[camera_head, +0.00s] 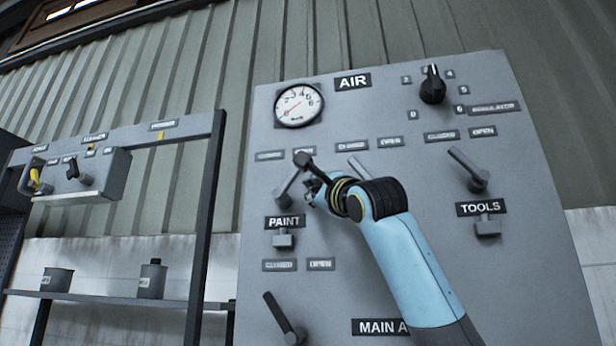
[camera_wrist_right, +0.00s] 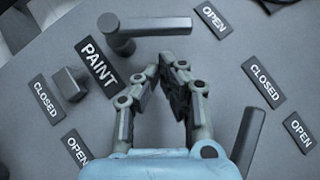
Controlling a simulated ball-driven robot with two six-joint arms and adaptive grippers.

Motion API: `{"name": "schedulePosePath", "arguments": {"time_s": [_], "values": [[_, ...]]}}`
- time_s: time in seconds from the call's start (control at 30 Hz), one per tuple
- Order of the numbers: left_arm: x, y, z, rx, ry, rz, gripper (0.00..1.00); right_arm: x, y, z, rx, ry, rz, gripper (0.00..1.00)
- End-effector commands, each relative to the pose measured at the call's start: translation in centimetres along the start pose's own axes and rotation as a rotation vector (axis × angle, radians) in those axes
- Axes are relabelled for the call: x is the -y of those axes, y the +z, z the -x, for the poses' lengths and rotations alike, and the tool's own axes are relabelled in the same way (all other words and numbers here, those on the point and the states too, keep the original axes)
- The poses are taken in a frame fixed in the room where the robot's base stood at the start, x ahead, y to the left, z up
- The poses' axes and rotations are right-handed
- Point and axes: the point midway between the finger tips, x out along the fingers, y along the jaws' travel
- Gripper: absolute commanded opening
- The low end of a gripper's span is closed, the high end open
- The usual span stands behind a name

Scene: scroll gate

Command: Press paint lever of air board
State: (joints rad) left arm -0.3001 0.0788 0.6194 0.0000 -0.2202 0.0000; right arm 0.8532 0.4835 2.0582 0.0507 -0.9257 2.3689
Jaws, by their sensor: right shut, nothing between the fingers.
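The grey paint lever (camera_head: 287,187) sits on the air board (camera_head: 262,215), above the black PAINT label (camera_head: 284,222). It is tilted up and to the right, toward the OPEN label side. In the right wrist view the paint lever (camera_wrist_right: 155,27) lies across the top, beside the PAINT label (camera_wrist_right: 97,67). My right gripper (camera_head: 310,183) is just right of the lever, its fingers shut and empty. In the wrist view its fingertips (camera_wrist_right: 174,62) are close below the lever handle; I cannot tell whether they touch. My left gripper is out of view.
The board also carries a round gauge (camera_head: 298,104), a black regulator knob (camera_head: 432,88), a tools lever (camera_head: 468,168) and a lower main lever (camera_head: 284,318). Another lever (camera_head: 358,166) is partly hidden behind my right arm. A shelf with cans (camera_head: 151,279) stands at left.

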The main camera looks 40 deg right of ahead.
Motion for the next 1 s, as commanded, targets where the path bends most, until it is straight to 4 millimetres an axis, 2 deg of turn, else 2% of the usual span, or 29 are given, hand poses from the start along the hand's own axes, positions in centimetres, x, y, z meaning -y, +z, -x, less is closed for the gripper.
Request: {"name": "schedulePosePath", "arguments": {"time_s": [0.2, 0.57, 1.0], "values": [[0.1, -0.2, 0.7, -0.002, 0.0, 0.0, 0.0, 0.0, 1.0, -1.0, -0.001, 0.001, -0.001, 0.0], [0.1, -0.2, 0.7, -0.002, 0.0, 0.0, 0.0, 0.0, 1.1, -1.1, -0.001, 0.001, 0.002, 0.0], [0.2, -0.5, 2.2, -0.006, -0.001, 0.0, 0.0, 0.4, 1.4, -1.3, -0.001, 0.05, 0.05, 0.0]]}}
